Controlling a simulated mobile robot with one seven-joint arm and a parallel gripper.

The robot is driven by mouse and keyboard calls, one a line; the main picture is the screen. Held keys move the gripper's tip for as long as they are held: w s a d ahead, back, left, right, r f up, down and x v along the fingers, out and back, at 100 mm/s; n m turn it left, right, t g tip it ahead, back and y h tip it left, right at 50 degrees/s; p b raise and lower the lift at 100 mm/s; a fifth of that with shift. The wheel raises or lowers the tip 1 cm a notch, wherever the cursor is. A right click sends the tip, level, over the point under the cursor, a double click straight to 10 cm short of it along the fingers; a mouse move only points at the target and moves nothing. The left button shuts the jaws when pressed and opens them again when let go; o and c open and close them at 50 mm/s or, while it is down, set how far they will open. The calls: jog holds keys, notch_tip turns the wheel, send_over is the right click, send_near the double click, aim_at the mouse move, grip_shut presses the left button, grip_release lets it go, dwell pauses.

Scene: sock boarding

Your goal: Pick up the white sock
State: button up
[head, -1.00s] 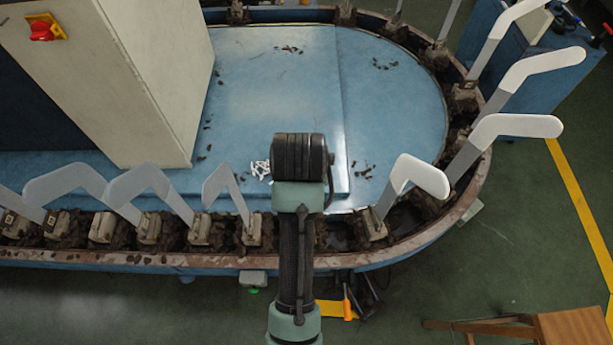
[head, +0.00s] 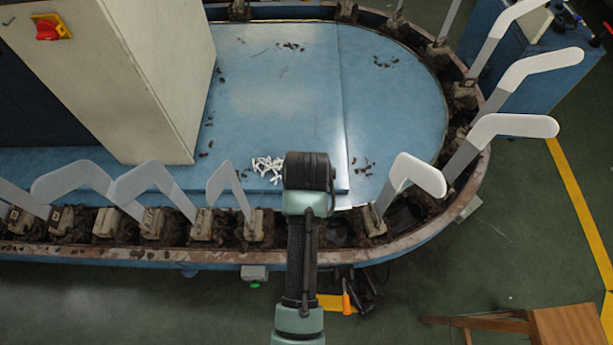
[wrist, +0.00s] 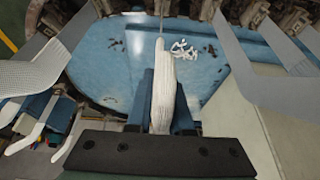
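The white sock (wrist: 163,88) shows in the wrist view as a long, pale, folded strip that fills the space between the two dark blue fingers. My gripper (wrist: 163,104) appears shut on it, and the strip reaches out past the fingertips. In the head view the sock and the fingers are hidden under my dark wrist, which is above the front edge of the blue table near its right part.
Foot-shaped boards, such as one at the front right (head: 405,175), stand along the brown rim around the blue table (head: 280,100). Small white pieces (head: 268,166) lie on the table left of my wrist. A beige cabinet (head: 130,80) stands at the left.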

grip_shut()
notch_tip(320, 180, up, 10)
jog(key=shift+w+r+b, duration=0.1)
jog(key=shift+b, duration=0.9)
notch_tip(320, 180, up, 10)
jog(key=p, duration=1.1)
jog(key=shift+r, duration=0.2)
